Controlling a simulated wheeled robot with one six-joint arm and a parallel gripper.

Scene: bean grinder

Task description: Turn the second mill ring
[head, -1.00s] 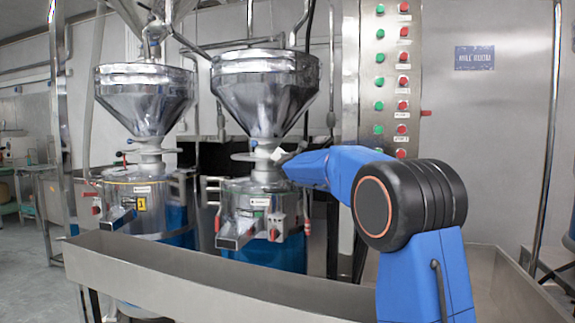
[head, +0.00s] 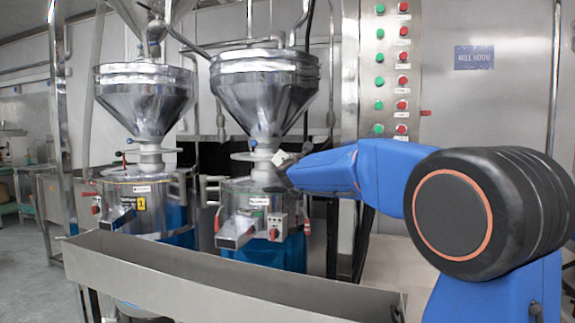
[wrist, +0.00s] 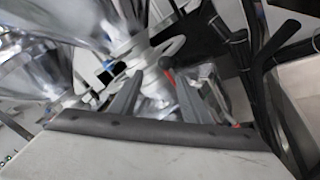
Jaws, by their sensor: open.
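Two steel mills with conical hoppers stand side by side in the head view. The second mill (head: 262,208) is the right one. Its pale ring (head: 243,156) sits at the neck below the hopper (head: 265,92). My gripper (head: 279,157) is at the right side of that neck, partly hidden by my blue arm. In the wrist view, my gripper (wrist: 160,75) is open, its two dark fingers pointing toward the ring (wrist: 170,50) and neck. Nothing is clearly held between them. I cannot tell whether a finger touches the ring.
The first mill (head: 146,200) stands to the left. A long steel trough (head: 215,280) runs in front of both mills. A button panel (head: 392,75) with green and red buttons is behind my arm. Dark pipes (wrist: 255,60) show at right in the wrist view.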

